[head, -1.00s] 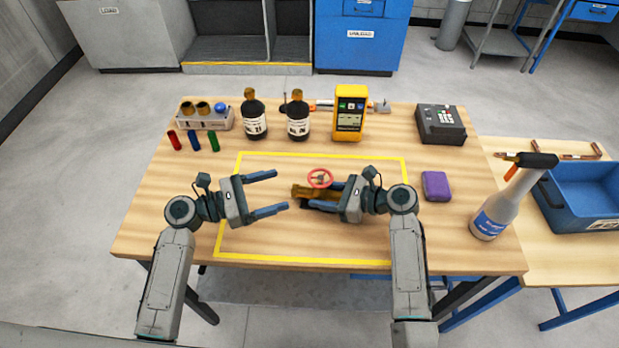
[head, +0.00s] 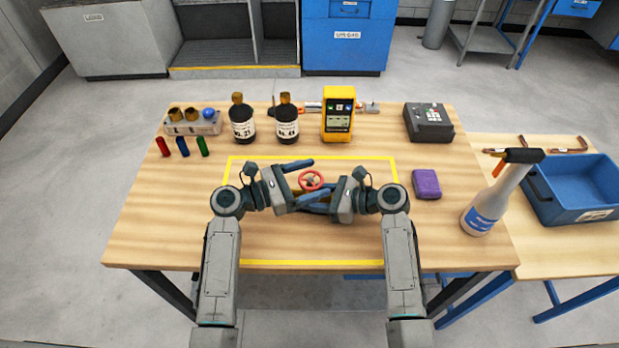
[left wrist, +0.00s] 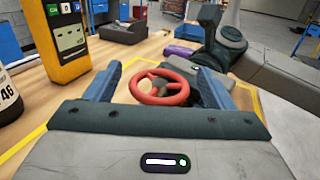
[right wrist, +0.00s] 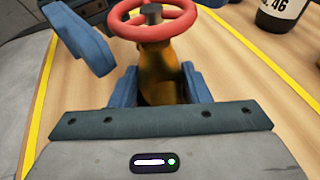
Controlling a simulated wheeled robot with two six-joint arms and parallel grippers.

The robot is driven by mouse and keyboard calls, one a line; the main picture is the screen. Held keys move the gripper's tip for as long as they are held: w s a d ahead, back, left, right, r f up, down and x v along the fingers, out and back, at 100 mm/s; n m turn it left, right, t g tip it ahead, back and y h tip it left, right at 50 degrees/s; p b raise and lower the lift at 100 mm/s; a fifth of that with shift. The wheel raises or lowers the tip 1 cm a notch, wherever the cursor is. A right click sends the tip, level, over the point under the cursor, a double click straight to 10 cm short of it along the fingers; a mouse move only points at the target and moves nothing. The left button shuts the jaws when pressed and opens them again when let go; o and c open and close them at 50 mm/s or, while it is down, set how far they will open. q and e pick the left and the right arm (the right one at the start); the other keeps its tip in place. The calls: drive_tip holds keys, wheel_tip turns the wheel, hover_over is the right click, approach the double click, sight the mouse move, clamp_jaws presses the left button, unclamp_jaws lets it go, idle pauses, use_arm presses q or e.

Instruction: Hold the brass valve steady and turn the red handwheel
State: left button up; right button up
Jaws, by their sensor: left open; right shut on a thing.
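The red handwheel (head: 311,180) sits on top of the brass valve, inside the yellow-taped area. The brass valve (right wrist: 160,72) shows below the wheel in the right wrist view; in the head view the grippers mostly hide it. My right gripper (right wrist: 160,90) is shut on the valve's body. My left gripper (head: 318,180) is open, with one finger on the far side of the handwheel and one on the near side. In the left wrist view the handwheel (left wrist: 161,87) stands between the open fingers; I cannot tell whether they touch it.
A yellow meter (head: 338,114) and two dark bottles (head: 243,122) stand behind the taped area. Small coloured cylinders (head: 183,147) lie at the left. The table's front left is clear.

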use_arm(q)
drive_tip(key=c, duration=1)
drive_tip(key=shift+n+t+y, duration=0.5)
drive_tip(key=shift+n+t, duration=0.3)
drive_tip(key=shift+t, duration=0.3)
drive_tip(key=o, duration=1)
drive_tip(key=v, duration=1.2)
